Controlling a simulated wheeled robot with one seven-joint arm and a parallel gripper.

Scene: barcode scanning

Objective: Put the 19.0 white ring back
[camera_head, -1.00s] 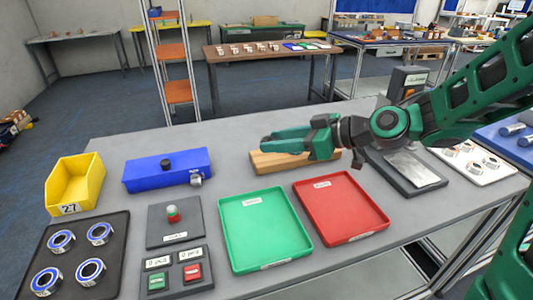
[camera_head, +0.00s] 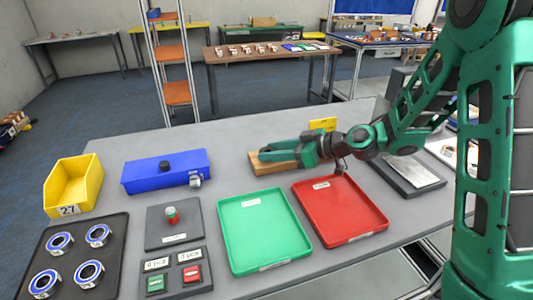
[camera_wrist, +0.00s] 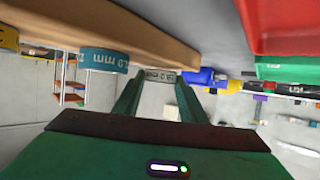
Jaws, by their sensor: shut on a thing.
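My gripper (camera_wrist: 158,92) is shut on a small white ring (camera_wrist: 160,76) with dark lettering, which shows between the fingertips in the wrist view. In the head view my gripper (camera_head: 266,150) points left, low over the wooden block (camera_head: 272,168), and the ring cannot be made out. The wooden block also runs across the upper left of the wrist view (camera_wrist: 130,27). A blue ring (camera_wrist: 103,60) marked in mm is at the block, left of the held ring, with a gap between them. I cannot tell whether the white ring touches the block.
The green tray (camera_head: 262,225) and red tray (camera_head: 340,208) lie in front of the block. A blue box (camera_head: 165,171) stands to its left. A yellow object (camera_head: 322,124) shows behind my arm. A dark device (camera_head: 412,176) is at right. Grey table is free between blue box and block.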

